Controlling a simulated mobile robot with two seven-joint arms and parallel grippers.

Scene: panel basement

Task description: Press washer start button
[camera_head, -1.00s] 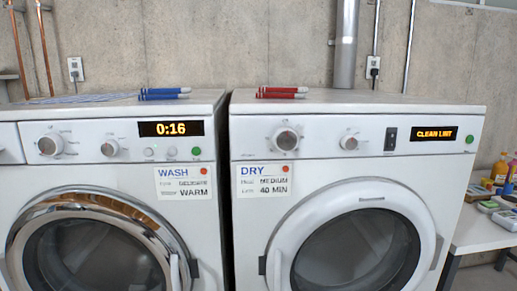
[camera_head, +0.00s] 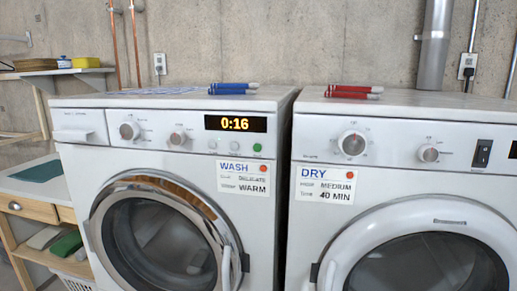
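The washer (camera_head: 72,160) stands left of the dryer, with a round chrome-rimmed door that looks shut. Its display (camera_head: 236,123) reads 0:16 in orange. A green round button (camera_head: 257,147) sits below the display's right end, likely the start button. Two small pale buttons (camera_head: 212,144) lie left of it. Two knobs, a left knob (camera_head: 129,131) and a right knob (camera_head: 177,138), are further left on the panel. A WASH card (camera_head: 243,179) below reads DELICATE and WARM. Neither of my grippers is in view.
The dryer (camera_head: 310,240) stands close at the right, with a DRY card (camera_head: 325,185). Blue markers (camera_head: 233,89) and red markers (camera_head: 353,92) lie on the tops. A wooden bench (camera_head: 30,208) with a drawer is at the left, below a shelf (camera_head: 50,72).

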